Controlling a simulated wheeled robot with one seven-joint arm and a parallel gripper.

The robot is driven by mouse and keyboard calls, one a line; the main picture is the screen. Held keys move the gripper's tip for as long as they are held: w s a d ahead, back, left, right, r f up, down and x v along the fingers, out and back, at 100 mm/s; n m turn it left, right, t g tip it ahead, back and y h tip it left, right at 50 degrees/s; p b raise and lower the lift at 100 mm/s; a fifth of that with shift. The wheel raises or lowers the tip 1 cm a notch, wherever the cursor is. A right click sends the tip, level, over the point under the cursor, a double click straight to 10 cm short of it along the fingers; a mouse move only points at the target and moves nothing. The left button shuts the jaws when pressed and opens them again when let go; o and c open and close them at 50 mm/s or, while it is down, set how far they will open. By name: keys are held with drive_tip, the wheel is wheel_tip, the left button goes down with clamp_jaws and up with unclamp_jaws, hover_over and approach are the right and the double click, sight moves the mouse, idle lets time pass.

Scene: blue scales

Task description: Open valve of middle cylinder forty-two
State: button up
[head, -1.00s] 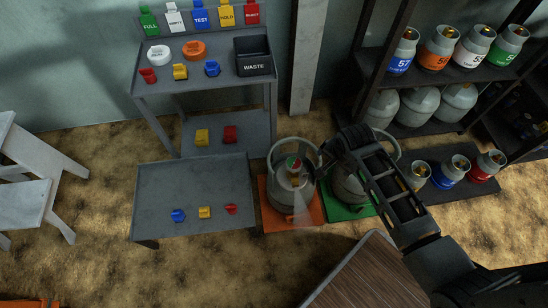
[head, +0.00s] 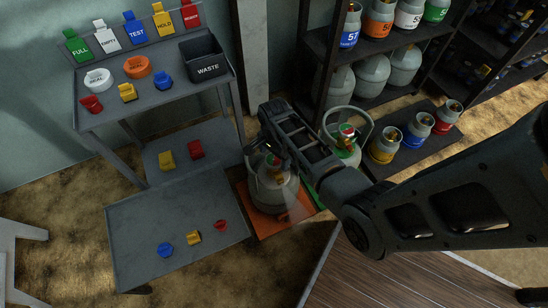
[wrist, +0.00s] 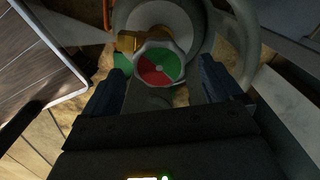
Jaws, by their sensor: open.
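A grey gas cylinder (head: 274,192) stands upright on an orange scale plate (head: 288,222). My gripper (head: 268,150) is above its top in the head view and partly covers it. In the wrist view, the cylinder's valve knob (wrist: 158,66) has a grey scalloped rim and a red and green face. A brass fitting (wrist: 130,42) sits beside it. My gripper (wrist: 166,80) is open, with one finger on each side of the knob; I cannot tell whether they touch it. A second cylinder (head: 349,153) stands behind to the right. I can read no forty-two on either.
A dark rack (head: 372,98) with numbered cylinders stands behind. Small yellow, blue and red-banded cylinders sit on a low platform (head: 393,168) at right. A grey tool table (head: 160,88) and a low grey table (head: 140,225) are left. A wooden tabletop (head: 390,270) is in front.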

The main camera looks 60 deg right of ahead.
drive_tip(key=shift+f, duration=0.4)
drive_tip(key=shift+c, duration=0.2)
drive_tip(key=c, duration=1)
